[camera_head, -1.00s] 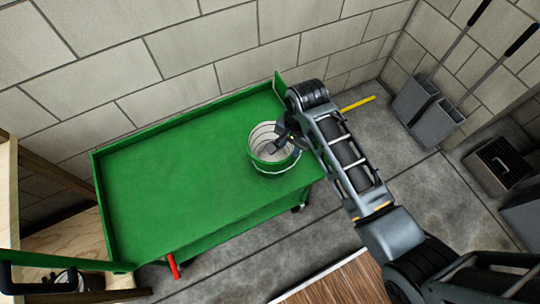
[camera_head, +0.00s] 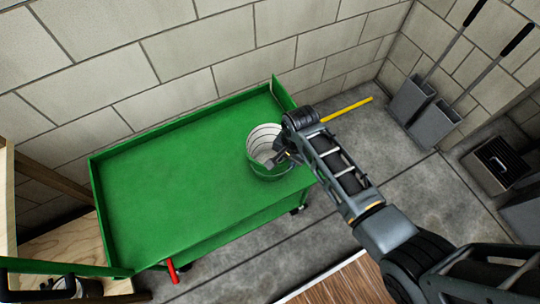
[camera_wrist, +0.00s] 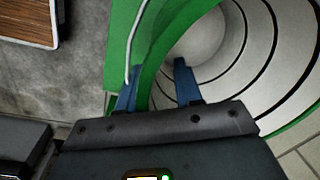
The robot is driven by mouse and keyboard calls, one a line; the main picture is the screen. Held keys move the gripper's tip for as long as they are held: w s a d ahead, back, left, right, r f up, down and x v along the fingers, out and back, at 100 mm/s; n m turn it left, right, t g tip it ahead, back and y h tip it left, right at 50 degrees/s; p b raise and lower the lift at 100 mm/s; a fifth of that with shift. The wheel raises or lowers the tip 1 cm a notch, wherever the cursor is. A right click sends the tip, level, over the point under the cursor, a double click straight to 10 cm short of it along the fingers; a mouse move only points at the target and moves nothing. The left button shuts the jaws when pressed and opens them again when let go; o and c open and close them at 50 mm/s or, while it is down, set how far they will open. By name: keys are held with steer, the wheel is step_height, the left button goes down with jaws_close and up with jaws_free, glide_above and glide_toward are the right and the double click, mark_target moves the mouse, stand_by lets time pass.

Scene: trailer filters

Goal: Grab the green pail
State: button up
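The green pail (camera_head: 262,171), with a pale ribbed inside and a thin wire handle, stands on the right end of the green cart top (camera_head: 170,190). My gripper (camera_head: 279,158) is at the pail's right side, reaching over its rim. In the wrist view my gripper (camera_wrist: 156,85) is open, with the pail's green wall (camera_wrist: 165,50) between its blue fingers. The right finger is inside the pail and the left one outside, near the wire handle (camera_wrist: 136,42). A gap shows between the fingers. The pail's lower part is out of the wrist view.
The cart has raised edges (camera_head: 185,118) along the back and sides. A block wall (camera_head: 180,50) stands close behind it. A yellow bar (camera_head: 347,109) and two long-handled dustpans (camera_head: 412,98) are to the right. A wooden shelf (camera_head: 50,245) is at the left.

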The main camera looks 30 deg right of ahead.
jaws_close()
steer(key=shift+r, duration=0.15)
stand_by(0.4)
